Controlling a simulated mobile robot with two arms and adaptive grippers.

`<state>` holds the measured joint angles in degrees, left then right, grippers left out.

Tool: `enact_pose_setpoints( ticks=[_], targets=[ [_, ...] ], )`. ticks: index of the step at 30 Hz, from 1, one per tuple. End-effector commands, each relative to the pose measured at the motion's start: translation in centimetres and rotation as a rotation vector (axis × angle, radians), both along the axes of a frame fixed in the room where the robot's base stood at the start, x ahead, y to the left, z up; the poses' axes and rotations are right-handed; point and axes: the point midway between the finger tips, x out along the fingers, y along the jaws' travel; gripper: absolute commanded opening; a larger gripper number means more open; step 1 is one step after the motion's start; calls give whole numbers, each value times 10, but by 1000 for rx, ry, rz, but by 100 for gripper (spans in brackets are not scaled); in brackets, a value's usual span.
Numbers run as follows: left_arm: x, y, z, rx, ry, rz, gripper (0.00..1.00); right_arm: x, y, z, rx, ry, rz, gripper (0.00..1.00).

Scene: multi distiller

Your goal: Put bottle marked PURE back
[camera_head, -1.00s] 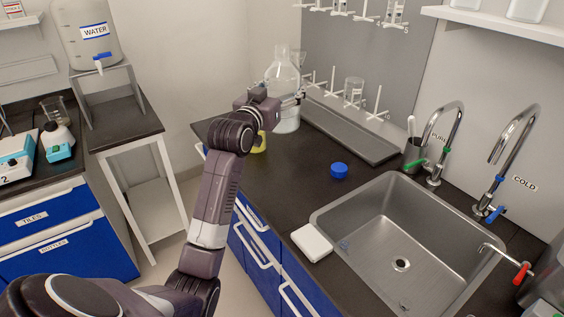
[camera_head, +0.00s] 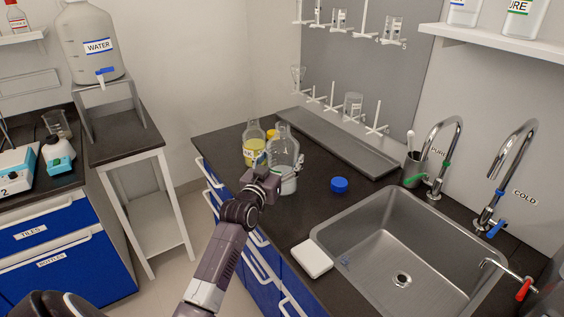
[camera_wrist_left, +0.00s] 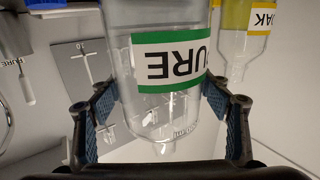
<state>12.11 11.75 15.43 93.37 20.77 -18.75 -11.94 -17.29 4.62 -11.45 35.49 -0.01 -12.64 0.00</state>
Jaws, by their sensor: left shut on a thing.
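The clear glass bottle marked PURE (camera_head: 284,153) is upright at the left back part of the dark counter (camera_head: 316,205). Its green-bordered PURE label shows in the left wrist view (camera_wrist_left: 170,65), upside down there. My left gripper (camera_head: 279,175) is shut on this bottle, with one finger pad on each side in the left wrist view (camera_wrist_left: 157,102). The bottle's base is low, at or just above the counter; I cannot tell whether it touches. The label is hidden in the head view. My right gripper is not in view.
A bottle with yellow contents (camera_head: 253,150) stands close left of the PURE bottle. A yellow-topped item (camera_head: 271,134) is behind. A blue cap (camera_head: 339,184), white block (camera_head: 312,258) and steel sink (camera_head: 400,250) lie to the right. A grey tray (camera_head: 340,140) runs along the wall.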

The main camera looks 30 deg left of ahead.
Motion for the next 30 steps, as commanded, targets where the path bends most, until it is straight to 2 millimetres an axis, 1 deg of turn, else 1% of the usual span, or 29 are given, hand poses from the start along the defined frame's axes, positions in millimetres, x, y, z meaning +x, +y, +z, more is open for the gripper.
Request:
enact_pose_setpoints(
  ticks=[4, 15, 16, 20, 30],
  targets=[
    [0, 1, -7, 4, -12, 2, 13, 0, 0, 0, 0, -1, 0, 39],
    [0, 1, -10, 5, -13, 2, 13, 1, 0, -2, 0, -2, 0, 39],
    [0, 0, -15, 2, -3, 1, 74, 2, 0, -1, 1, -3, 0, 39],
    [0, 0, -15, 1, -2, 1, 88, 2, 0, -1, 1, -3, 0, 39],
    [-1, 0, -14, 1, -2, 1, 88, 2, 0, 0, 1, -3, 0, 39]
  ],
)
